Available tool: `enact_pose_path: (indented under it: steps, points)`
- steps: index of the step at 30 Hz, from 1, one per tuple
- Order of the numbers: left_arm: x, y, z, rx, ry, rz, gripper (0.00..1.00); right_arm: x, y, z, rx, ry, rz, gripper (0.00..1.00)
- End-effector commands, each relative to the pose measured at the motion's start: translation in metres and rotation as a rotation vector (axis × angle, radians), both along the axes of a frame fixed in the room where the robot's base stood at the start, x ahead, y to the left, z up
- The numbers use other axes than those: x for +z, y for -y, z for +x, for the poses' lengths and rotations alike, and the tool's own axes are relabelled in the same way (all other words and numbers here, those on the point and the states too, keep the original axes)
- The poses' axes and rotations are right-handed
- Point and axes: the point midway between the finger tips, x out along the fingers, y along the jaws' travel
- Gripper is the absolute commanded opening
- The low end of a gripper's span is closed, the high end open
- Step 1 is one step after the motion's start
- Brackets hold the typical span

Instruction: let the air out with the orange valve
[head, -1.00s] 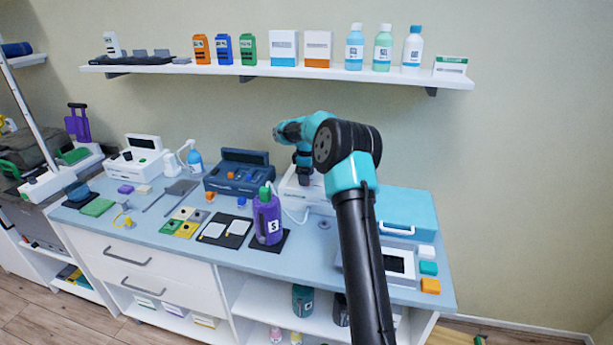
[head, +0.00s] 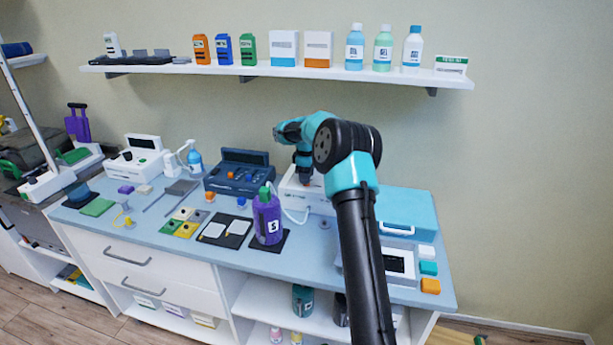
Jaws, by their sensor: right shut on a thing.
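A white box-shaped unit (head: 290,190) stands at the back of the counter, with a pale hose looping from its left side towards a purple bottle-like holder. My right gripper (head: 304,180) reaches down onto this unit from above. It is shut on the orange valve (head: 316,181), of which only a little orange shows beside the fingertips. The rest of the valve is hidden by the fingers and my arm. My left gripper is not in view.
The purple holder (head: 267,217) with a green top stands on a dark mat. A dark blue console (head: 238,178) is left of the unit. A teal case (head: 408,212) lies to the right. A wall shelf (head: 270,73) with bottles and boxes runs above.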

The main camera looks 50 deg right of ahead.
Motion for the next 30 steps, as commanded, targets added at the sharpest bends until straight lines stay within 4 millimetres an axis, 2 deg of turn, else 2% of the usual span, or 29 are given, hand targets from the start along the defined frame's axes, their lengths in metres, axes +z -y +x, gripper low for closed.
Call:
enact_pose_path:
  steps: [11, 30]
  points:
    - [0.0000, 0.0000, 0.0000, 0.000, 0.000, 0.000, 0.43, 0.0001, 0.0003, -0.0005, -0.182, -0.003, 0.001, 0.19]
    - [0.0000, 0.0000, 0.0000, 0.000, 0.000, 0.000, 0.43, -0.0001, 0.0002, -0.0019, -0.770, -0.003, 0.001, 0.19]
